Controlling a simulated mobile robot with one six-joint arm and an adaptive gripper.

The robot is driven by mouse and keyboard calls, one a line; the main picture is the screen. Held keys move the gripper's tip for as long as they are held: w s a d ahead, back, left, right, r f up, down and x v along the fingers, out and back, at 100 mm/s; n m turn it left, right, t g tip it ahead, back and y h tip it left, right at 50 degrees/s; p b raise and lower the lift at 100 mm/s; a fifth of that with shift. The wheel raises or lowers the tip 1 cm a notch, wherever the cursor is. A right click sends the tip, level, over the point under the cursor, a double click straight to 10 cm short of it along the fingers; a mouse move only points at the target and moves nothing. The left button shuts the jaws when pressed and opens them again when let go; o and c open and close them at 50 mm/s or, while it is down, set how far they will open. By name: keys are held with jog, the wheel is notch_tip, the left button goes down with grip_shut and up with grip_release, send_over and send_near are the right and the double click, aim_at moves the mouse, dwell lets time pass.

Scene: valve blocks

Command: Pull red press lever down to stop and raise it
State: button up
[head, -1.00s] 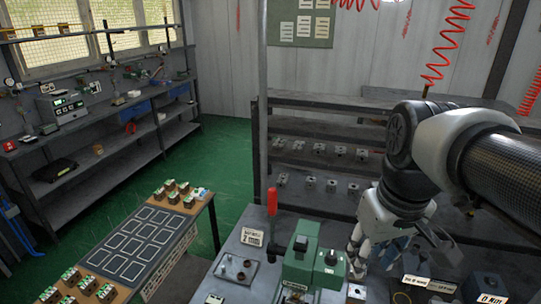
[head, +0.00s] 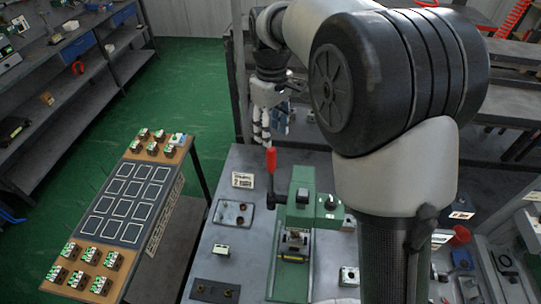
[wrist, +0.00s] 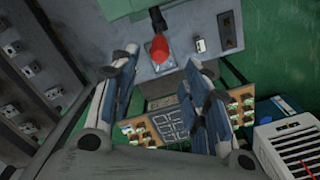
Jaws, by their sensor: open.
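The red press lever (head: 271,160) stands upright on the left side of the green press (head: 300,205) on the grey bench. My gripper (head: 264,138) hangs just above and behind the lever's red grip in the head view. In the wrist view the red grip (wrist: 160,47) shows ahead of and between the two spread fingers of my gripper (wrist: 158,72). The gripper is open and empty. I cannot tell the exact gap between the fingertips and the grip.
A board (head: 137,201) with outlined squares and several small green-topped blocks stands left of the bench. A small plate (head: 234,217) and a label card (head: 243,180) lie left of the press. My arm covers much of the bench's right side. Shelving stands behind.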

aim_at(271, 157)
notch_tip(271, 157, down, 11)
jog(key=shift+r, duration=0.1)
jog(key=shift+c, duration=0.5)
grip_shut()
dwell(0.5)
